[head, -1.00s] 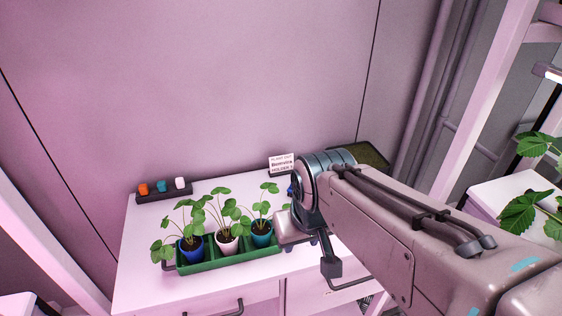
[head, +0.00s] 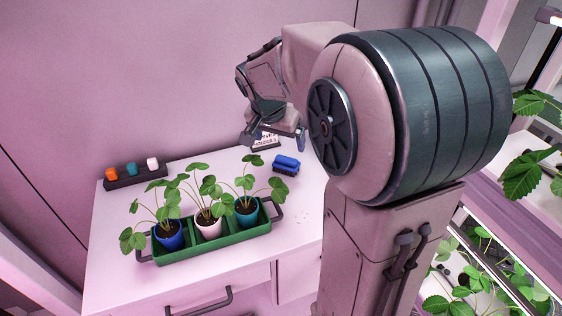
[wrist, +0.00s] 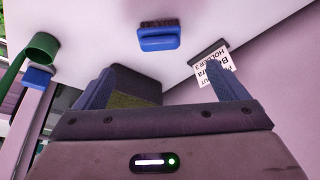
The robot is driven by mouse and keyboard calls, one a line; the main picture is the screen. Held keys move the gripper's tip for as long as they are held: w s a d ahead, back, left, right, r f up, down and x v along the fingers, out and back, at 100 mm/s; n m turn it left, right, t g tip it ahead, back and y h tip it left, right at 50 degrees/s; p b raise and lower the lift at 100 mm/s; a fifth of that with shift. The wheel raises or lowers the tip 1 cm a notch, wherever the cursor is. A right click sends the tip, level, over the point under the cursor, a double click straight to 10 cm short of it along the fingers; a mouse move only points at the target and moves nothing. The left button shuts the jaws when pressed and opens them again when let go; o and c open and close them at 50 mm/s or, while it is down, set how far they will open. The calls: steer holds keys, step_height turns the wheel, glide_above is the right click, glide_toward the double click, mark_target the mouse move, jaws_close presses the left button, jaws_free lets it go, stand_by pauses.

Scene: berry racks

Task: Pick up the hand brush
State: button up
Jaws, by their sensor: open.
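The hand brush (head: 286,165) has a blue body and dark bristles. It lies on the white tabletop (head: 300,205), right of the potted plants, and also shows in the wrist view (wrist: 159,39), top centre. My gripper (head: 274,138) is in the air above the back of the table, a little up and left of the brush in the head view. Its two blue fingers are spread apart with nothing between them in the wrist view (wrist: 158,85). The brush is apart from the fingers.
A green tray (head: 215,247) with three potted strawberry plants stands left of the brush. A small sign (head: 264,143) is behind it, partly covered by my gripper. A dark holder (head: 136,177) with coloured blocks sits at the back left. A dark soil-filled box (wrist: 135,85) shows in the wrist view.

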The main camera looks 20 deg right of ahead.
mark_target(286, 159)
steer(key=p+x, duration=0.1)
steer(key=x, duration=1.2)
steer(key=shift+d+r, duration=0.1)
steer(key=shift+c, duration=0.3)
steer(key=c, duration=1.1)
steer(key=shift+r, duration=0.1)
